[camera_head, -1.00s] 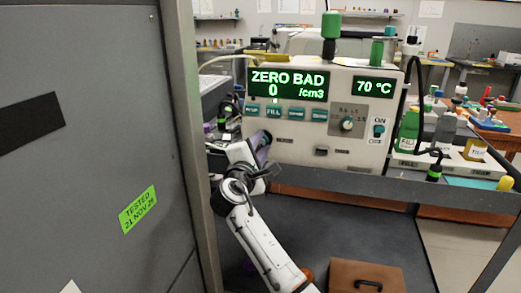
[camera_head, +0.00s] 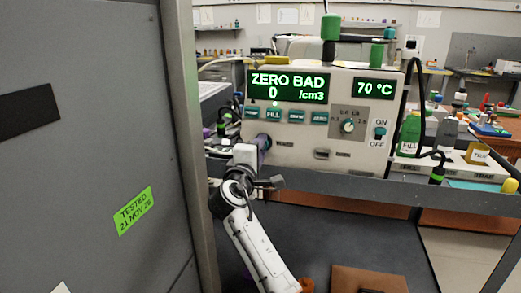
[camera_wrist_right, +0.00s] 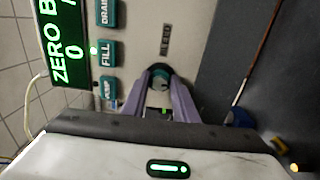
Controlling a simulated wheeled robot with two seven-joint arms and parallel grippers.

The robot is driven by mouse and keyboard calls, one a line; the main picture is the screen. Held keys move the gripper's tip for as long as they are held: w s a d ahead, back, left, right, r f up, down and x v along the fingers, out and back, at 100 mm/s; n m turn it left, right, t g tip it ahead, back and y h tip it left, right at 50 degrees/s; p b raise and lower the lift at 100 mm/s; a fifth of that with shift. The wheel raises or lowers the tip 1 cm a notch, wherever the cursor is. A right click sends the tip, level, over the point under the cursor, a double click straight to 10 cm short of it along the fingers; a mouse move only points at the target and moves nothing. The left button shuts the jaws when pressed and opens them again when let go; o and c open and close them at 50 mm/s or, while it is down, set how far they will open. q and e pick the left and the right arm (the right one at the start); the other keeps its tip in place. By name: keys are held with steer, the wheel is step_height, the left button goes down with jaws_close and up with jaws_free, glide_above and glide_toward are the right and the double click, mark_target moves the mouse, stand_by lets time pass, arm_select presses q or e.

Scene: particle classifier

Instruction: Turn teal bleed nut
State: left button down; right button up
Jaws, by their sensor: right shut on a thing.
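The teal bleed nut (camera_wrist_right: 160,74) sits on the front panel beside a BLEED label in the right wrist view. My right gripper (camera_wrist_right: 162,88) is shut on it, with one purple finger on each side. In the head view my right gripper (camera_head: 264,141) reaches the lower left of the machine's front (camera_head: 300,149), and the nut is hidden behind it. My left gripper is out of view.
The display (camera_head: 289,86) reads ZERO BAD, 0 /cm3, and another reads 70 °C. Teal buttons (camera_head: 296,116) lie just above my gripper. A grey cabinet (camera_head: 90,150) stands close at the left. Bottles (camera_head: 410,133) stand at the right. A brown box (camera_head: 368,280) is in front.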

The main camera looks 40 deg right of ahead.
steer(key=shift+a+f, duration=0.15)
steer(key=shift+f, duration=0.15)
steer(key=o, duration=0.9)
steer(key=shift+o, duration=0.8)
steer(key=shift+r, duration=0.2)
steer(key=v, duration=1)
steer(key=shift+s+p, duration=0.2)
steer(key=shift+p, duration=0.15)
